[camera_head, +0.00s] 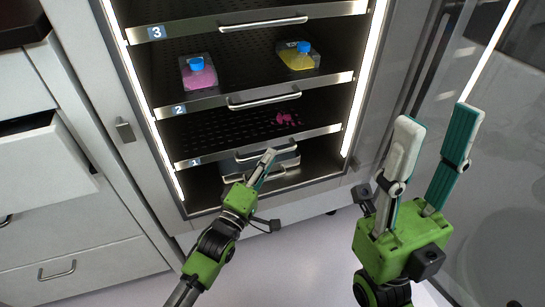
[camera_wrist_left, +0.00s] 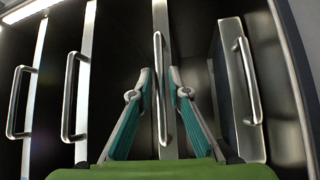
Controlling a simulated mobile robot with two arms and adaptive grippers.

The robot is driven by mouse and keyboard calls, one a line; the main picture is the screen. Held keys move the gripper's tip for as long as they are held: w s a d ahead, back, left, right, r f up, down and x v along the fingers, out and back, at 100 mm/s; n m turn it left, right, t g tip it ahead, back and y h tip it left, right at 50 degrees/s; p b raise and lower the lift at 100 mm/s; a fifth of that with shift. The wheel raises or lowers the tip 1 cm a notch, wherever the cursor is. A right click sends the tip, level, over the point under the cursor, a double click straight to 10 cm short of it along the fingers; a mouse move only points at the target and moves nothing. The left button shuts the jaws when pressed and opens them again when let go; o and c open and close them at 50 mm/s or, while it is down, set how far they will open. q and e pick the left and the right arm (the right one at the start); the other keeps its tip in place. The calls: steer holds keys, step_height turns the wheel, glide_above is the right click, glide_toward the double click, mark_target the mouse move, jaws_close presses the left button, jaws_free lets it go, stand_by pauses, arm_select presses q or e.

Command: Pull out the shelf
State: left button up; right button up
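A cabinet holds stacked perforated shelves with metal front rails, labelled 3 (camera_head: 156,32), 2 (camera_head: 180,109) and 1 (camera_head: 195,162). Shelf 1 bears a pink patch (camera_head: 287,119) and has a bar handle (camera_head: 282,149) on its rail. My left gripper (camera_head: 267,158) is at that handle. In the left wrist view its two fingers (camera_wrist_left: 160,73) stand on either side of an upright-looking bar handle (camera_wrist_left: 158,45), with gaps showing beside the bar. My right gripper (camera_head: 440,125) is open and empty, to the right in front of the cabinet.
Shelf 2 carries a pink flask (camera_head: 197,76) and a yellow flask (camera_head: 298,58), both with blue caps. A grey unit with a handle (camera_head: 275,179) sits below shelf 1. A drawer (camera_head: 45,160) stands open at left. A glass door (camera_head: 430,75) is at right.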

arm_select(q)
steer(key=shift+b+x, duration=0.3)
steer(key=shift+x, duration=1.15)
jaws_close()
